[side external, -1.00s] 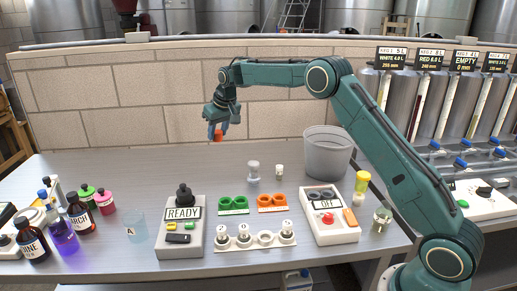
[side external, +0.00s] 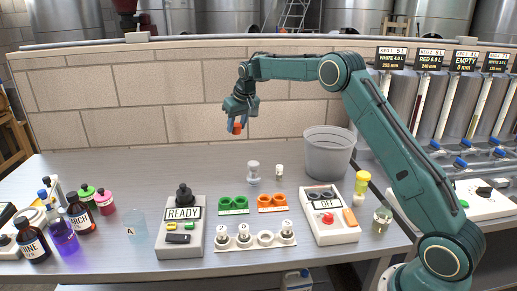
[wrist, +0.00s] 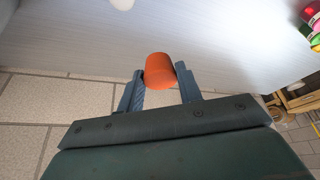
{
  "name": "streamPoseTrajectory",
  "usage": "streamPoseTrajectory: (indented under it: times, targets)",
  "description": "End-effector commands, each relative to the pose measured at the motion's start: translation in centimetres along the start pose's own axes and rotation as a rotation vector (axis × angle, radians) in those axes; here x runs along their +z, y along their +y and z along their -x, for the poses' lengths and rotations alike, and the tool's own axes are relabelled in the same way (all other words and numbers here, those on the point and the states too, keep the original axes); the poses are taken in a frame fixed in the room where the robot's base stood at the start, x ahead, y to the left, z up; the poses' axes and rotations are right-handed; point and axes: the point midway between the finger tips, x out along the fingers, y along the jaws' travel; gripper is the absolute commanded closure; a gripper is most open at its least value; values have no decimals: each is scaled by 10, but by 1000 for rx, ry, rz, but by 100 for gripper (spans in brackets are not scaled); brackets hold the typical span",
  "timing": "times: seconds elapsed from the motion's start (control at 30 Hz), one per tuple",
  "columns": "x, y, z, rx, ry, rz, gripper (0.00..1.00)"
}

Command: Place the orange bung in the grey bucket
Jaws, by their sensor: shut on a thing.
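My gripper (side external: 236,127) is shut on the orange bung (side external: 237,127) and holds it in the air, well above the bench. In the wrist view the bung (wrist: 160,70) sits between the two blue fingertips (wrist: 161,84), its rounded end pointing away from my gripper. The grey bucket (side external: 329,160) stands upright on the bench to the right of my gripper and lower. Its mouth faces up, and its floor is hidden.
A clear jar (side external: 253,172) and a small white-capped vial (side external: 280,170) stand left of the bucket. Green (side external: 233,205) and orange (side external: 272,203) racks lie nearer, between the READY box (side external: 180,228) and the OFF box (side external: 330,217). The bench's back left is clear.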

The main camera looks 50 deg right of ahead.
Motion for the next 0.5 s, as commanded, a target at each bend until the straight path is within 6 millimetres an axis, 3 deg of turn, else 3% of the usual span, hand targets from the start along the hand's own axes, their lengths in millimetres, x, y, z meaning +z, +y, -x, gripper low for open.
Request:
streamPoseTrajectory:
  times: [0.1, 0.5]
  targets:
    - [4, 42, 8, 24, 2, -58, 87]
    - [35, 175, 39, 101, 2, -247, 87]
